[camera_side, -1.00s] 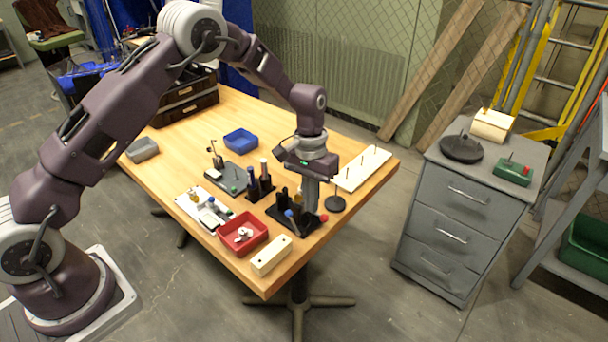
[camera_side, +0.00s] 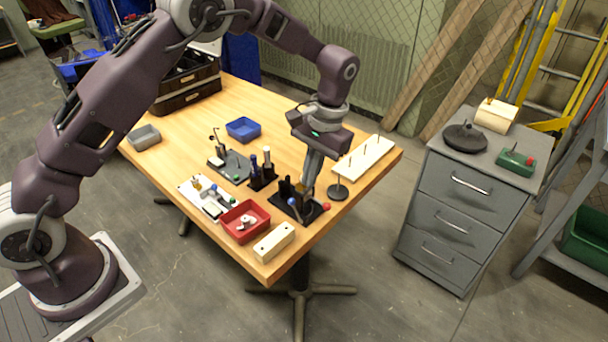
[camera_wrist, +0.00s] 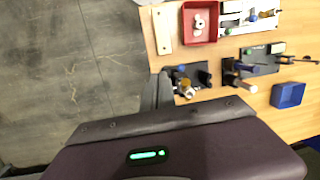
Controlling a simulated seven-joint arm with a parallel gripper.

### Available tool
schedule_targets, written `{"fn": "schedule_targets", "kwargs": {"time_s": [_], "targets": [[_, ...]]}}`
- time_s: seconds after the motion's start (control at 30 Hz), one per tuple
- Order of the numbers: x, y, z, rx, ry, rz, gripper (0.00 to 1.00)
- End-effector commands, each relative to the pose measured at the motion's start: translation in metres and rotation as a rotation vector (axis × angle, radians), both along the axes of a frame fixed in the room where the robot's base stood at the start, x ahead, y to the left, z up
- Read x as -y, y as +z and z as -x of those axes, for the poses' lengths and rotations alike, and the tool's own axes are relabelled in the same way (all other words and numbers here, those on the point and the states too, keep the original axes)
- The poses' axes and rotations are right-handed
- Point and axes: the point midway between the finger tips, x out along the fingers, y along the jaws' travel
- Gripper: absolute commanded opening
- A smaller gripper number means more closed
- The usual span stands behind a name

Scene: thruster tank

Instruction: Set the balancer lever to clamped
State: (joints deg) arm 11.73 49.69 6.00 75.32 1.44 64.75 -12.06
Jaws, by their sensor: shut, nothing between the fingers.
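A black-based fixture (camera_side: 284,206) stands near the table's front right edge, with a blue knob (camera_side: 292,201) and a red knob (camera_side: 326,206) on it. It looks like the balancer, but I cannot tell for certain which knob is its lever or its setting. In the wrist view the same black base (camera_wrist: 203,68) shows a blue knob and a brass-coloured part (camera_wrist: 187,88). My gripper (camera_side: 306,190) is shut and empty, tilted, with its tips low over this fixture between the two knobs. Contact cannot be told. My gripper hides part of the fixture.
A red tray (camera_side: 232,231) and a cream block (camera_side: 273,242) lie to the left and front. A holder (camera_side: 262,181), fixture plates and a blue tray (camera_side: 242,129) stand behind left.

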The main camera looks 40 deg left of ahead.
Motion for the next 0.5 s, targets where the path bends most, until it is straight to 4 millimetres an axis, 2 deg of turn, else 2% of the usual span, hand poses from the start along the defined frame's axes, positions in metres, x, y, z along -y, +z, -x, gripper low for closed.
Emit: {"fn": "schedule_targets", "kwargs": {"time_s": [0.03, 0.1, 0.23, 0.4, 0.5], "targets": [[0.017, -0.012, 0.012, -0.018, -0.054, -0.111, 0.0], [0.031, -0.022, 0.024, -0.002, -0.105, -0.295, 0.0], [0.053, -0.024, 0.031, 0.124, -0.181, -0.574, 0.0], [0.072, -0.017, 0.03, 0.269, -0.221, -0.731, 0.0], [0.073, -0.015, 0.029, 0.287, -0.222, -0.745, 0.0]]}}
